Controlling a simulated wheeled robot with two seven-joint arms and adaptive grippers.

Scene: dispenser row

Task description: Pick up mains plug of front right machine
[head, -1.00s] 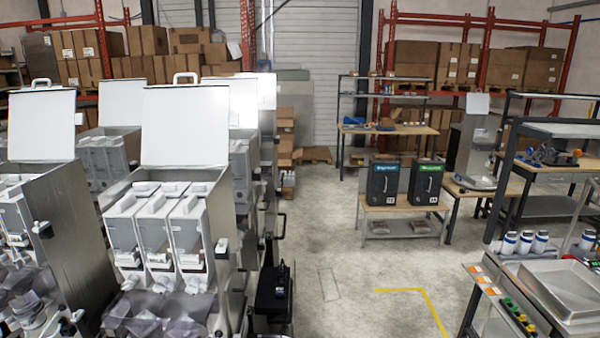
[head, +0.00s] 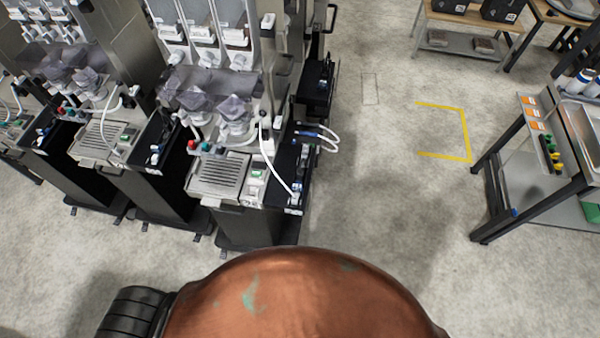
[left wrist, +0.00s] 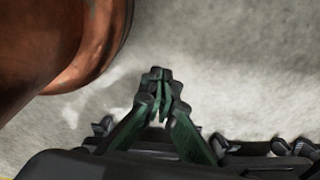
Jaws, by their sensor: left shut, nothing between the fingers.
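The front right machine (head: 225,178) stands left of centre in the head view, with a grooved drip tray, a red button and a small green display. A white cable (head: 277,172) runs from its upper right side down to a small light-coloured end (head: 295,199) on the dark side shelf. This end may be the mains plug; it is too small to be sure. My left gripper (left wrist: 158,80) shows in the left wrist view, shut and empty over bare floor, beside my copper-coloured body. It is not in the head view. My right gripper is in neither view.
More machines (head: 105,140) stand in a row to the left. A white looped cable (head: 330,138) sticks out at the machine's right side. A workbench (head: 545,150) stands at the right. The floor between, with a yellow marking (head: 466,135), is clear.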

